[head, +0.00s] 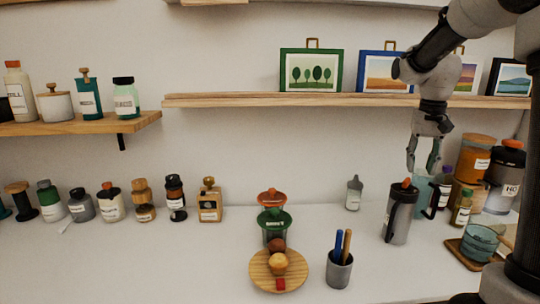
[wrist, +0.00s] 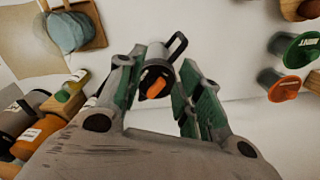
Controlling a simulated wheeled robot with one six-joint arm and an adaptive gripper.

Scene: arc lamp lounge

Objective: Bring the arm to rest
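My gripper (head: 422,168) points down over the right part of the counter, with its two fingers apart and nothing held between them. It also shows in the wrist view (wrist: 164,66), with its green-padded fingers spread. A grey pitcher (head: 398,218) with an orange knob and a dark handle stands upright on the counter, just below my gripper in the head view. In the wrist view the pitcher (wrist: 154,57) appears between the fingers, beyond them. I cannot tell the exact gap between the fingertips and the pitcher.
A pen cup (head: 339,270) and a round wooden plate (head: 259,280) stand at the front. A shelf with pictures (head: 240,101) runs behind the arm. The counter's left front is clear.

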